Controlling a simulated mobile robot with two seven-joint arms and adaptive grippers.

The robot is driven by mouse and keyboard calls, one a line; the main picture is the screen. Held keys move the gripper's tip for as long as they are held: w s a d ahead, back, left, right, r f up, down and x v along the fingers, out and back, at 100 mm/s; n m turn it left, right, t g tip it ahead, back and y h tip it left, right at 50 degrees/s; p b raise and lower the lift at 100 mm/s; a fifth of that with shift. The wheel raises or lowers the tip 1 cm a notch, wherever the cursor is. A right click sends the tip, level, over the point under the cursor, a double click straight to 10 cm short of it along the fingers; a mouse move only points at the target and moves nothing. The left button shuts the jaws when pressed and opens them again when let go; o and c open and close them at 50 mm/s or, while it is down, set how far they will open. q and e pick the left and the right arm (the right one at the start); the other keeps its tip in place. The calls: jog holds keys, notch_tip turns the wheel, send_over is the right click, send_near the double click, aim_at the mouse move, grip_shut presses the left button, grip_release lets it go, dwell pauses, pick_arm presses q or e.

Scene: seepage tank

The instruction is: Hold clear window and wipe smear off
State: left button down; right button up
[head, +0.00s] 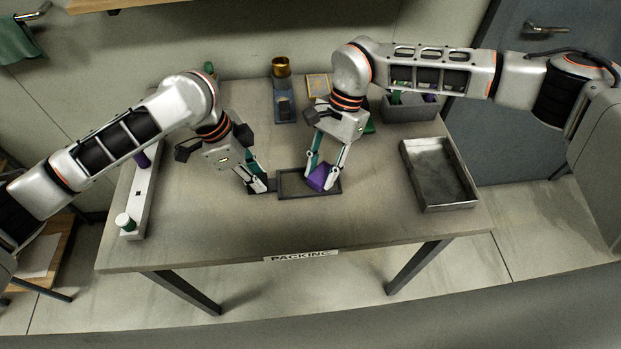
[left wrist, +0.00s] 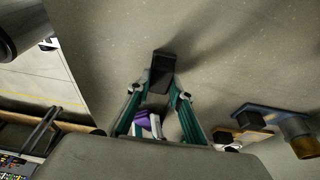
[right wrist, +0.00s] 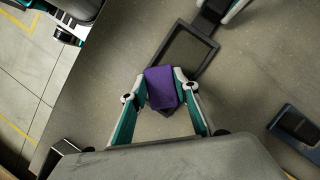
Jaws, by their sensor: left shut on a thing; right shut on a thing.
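The clear window (head: 296,183) is a dark rectangular frame with a see-through pane, low over the middle of the table; it also shows in the right wrist view (right wrist: 185,52). A dark handle (left wrist: 161,70) extends from its left side. My left gripper (head: 258,185) is shut on this handle. My right gripper (head: 321,172) is shut on a purple wiping block (head: 319,180). The block, also in the right wrist view (right wrist: 161,88), overlaps the window's right part; contact with the pane cannot be told. I cannot make out a smear; the block hides part of the pane.
A grey metal tray (head: 474,202) stands at the right. A brass cup (head: 281,67) on a blue stand and a grey bin (head: 410,112) are at the back. The table's front is clear.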

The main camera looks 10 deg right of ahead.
jog(key=shift+a, duration=0.1)
jog(key=shift+a, duration=1.2)
jog(key=shift+d, duration=0.15)
jog(key=shift+d, duration=1.25)
jog(key=shift+a, duration=0.2)
jog(key=shift+a, duration=1.25)
jog(key=shift+d, duration=0.2)
jog(key=shift+d, duration=1.2)
jog(key=shift+a, duration=0.2)
